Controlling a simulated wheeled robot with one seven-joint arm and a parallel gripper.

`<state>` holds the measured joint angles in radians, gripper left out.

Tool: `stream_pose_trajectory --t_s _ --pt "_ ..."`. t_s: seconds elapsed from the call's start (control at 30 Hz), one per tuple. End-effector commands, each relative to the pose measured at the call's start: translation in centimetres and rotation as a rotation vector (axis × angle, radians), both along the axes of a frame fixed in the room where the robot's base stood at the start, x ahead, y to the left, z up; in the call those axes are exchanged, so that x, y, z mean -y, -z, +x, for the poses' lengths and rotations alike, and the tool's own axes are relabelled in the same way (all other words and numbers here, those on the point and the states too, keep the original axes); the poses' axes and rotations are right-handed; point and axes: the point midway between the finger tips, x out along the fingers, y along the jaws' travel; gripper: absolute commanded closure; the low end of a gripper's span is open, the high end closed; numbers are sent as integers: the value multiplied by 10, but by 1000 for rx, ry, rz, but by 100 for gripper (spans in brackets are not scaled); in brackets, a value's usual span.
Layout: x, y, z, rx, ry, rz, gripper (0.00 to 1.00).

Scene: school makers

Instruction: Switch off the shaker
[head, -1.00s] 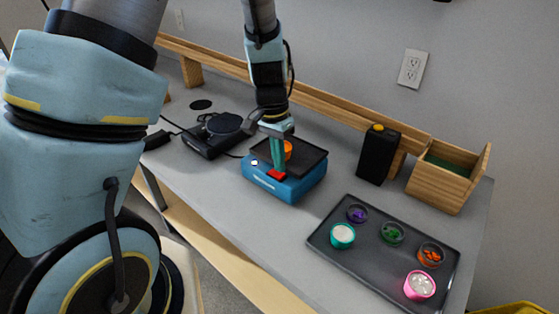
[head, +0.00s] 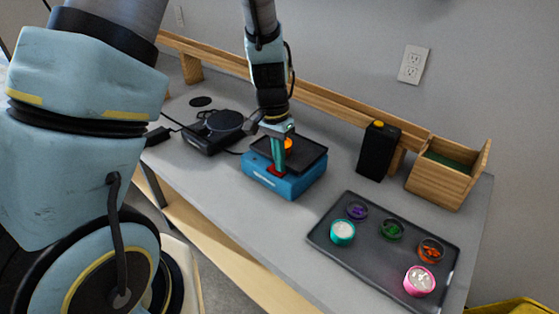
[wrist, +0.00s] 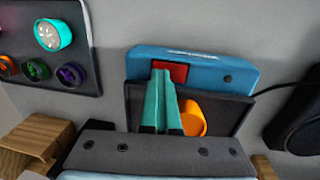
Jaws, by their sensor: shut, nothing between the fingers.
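The shaker (head: 290,187) is a blue box with a black tray platform (head: 308,158) on top, standing on the grey bench. It also shows in the wrist view (wrist: 205,68). A red switch (wrist: 177,71) sits on its front top edge, beside a small round indicator (wrist: 228,78) that looks dark. An orange cup (wrist: 193,118) stands on the platform, partly hidden by my fingers. My gripper (head: 277,170) is shut and empty, pointing down with its teal fingertips (wrist: 160,72) at the red switch. They partly cover it; whether they touch it is unclear.
A black device with a round plate (head: 212,130) stands left of the shaker. A dark tray (head: 345,262) with several small cups lies to the right. A black box (head: 378,152) and a wooden bin (head: 438,184) stand at the back right, along a wooden rail (head: 330,115).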

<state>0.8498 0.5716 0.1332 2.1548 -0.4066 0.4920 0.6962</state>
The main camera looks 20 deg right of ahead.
Motion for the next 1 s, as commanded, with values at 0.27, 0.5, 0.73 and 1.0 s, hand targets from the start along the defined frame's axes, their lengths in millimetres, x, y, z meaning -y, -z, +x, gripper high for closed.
stream_pose_trajectory --t_s 0.27,0.5,0.73,1.0 --pt "-9 2 12 1 -4 7 100" --pt "-9 1 12 0 -2 5 100" --pt "-8 -8 13 0 -3 4 100" --pt "0 -50 20 3 -3 2 100"
